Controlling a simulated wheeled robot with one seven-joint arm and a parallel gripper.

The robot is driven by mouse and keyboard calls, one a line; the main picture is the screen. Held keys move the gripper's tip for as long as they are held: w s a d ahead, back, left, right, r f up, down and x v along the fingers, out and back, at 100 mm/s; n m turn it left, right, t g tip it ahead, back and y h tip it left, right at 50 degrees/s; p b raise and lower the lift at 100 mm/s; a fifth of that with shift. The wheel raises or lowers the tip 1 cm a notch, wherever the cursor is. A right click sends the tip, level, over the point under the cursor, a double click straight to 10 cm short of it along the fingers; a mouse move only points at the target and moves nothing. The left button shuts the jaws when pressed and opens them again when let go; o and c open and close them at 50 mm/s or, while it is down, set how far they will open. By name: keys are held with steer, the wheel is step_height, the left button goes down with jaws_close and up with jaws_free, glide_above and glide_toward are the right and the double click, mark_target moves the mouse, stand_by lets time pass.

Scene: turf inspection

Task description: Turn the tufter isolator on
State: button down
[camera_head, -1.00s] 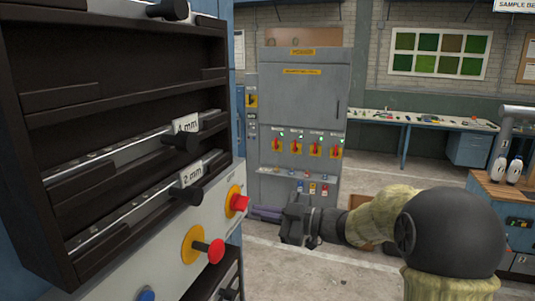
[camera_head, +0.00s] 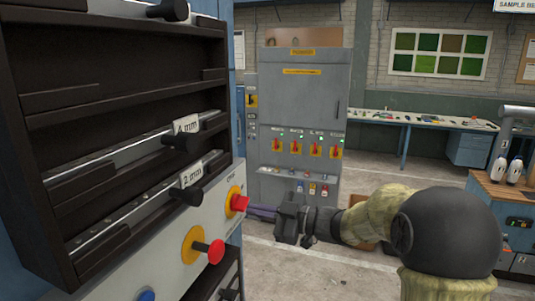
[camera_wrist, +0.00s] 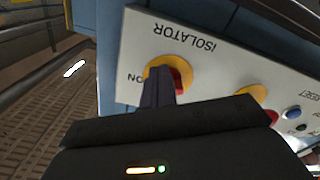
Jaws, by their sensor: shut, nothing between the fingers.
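The tufter isolator is a red handle on a round yellow plate (camera_head: 237,200), on the white side panel at left. In the wrist view the red handle (camera_wrist: 178,79) shows at the right of my fingers, with "ISOLATOR" and "ON" printed upside down nearby. My gripper (camera_wrist: 157,90) is shut and empty, its dark fingers in front of the yellow plate and hiding part of it and the handle. I cannot tell whether they touch the handle. In the head view my gripper (camera_head: 280,223) is low, right of the panel.
A red mushroom button on a yellow disc (camera_head: 208,250) and a blue button (camera_head: 146,295) sit on the same panel. A dark rack (camera_head: 110,140) fills the left. A grey cabinet (camera_head: 300,105) with several red-and-yellow switches stands behind.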

steer(key=shift+s+a+r, duration=0.1)
steer(key=shift+s+r, duration=0.2)
stand_by(0.6)
steer(key=shift+s+a+f+b, duration=0.1)
steer(key=shift+s+f+b, duration=0.15)
steer(key=shift+b, duration=0.2)
stand_by(0.7)
steer(key=shift+w+f, duration=0.1)
steer(key=shift+f, duration=0.25)
stand_by(0.4)
steer(key=v, duration=0.6)
steer(key=shift+b, duration=0.35)
